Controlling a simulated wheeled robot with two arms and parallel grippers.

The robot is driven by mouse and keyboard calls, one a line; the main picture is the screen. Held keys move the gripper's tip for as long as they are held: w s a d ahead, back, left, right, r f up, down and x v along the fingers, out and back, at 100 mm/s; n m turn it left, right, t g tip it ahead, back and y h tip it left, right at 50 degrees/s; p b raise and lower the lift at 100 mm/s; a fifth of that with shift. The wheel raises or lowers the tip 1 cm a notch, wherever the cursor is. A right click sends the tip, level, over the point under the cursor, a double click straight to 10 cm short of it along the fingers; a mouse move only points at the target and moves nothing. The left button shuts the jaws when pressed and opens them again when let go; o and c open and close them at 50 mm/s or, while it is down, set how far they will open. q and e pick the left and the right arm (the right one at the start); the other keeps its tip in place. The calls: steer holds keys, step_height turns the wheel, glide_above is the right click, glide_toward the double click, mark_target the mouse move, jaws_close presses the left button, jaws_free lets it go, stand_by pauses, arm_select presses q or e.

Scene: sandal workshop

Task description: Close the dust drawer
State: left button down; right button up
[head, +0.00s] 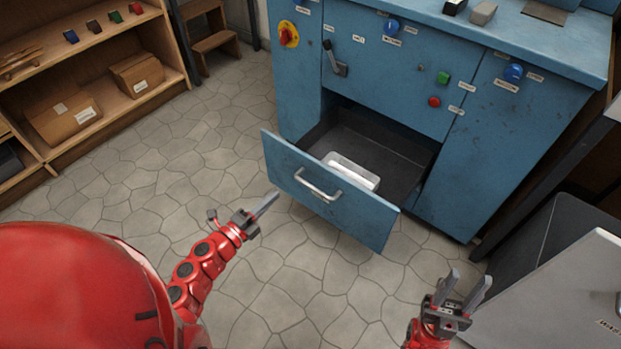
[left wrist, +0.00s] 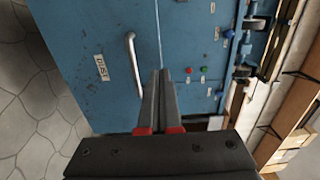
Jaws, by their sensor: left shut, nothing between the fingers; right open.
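The dust drawer (head: 326,198) is pulled out of the lower part of the blue machine (head: 385,75). Its blue front has a metal bar handle (head: 318,186), and a pale tray (head: 352,170) lies inside it. My left gripper (head: 265,205) is shut and empty, just left of the drawer front, with its fingers pointing toward it. In the left wrist view the shut fingers (left wrist: 158,85) point at the blue front, with the handle (left wrist: 134,65) and a "DUST" label (left wrist: 101,68) to their left. My right gripper (head: 468,290) is open and empty, to the right of the drawer and apart from it.
A wooden shelf (head: 115,95) with cardboard boxes stands at the left, beside a small step stool (head: 212,40). A grey cabinet (head: 575,290) stands at the right, near my right gripper. The stone floor (head: 170,170) in front of the drawer is clear.

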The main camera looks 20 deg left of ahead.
mark_target(311, 161)
arm_select(q)
steer(key=b+x, duration=0.2)
steer(key=x, duration=1.2)
steer(key=shift+b, duration=0.35)
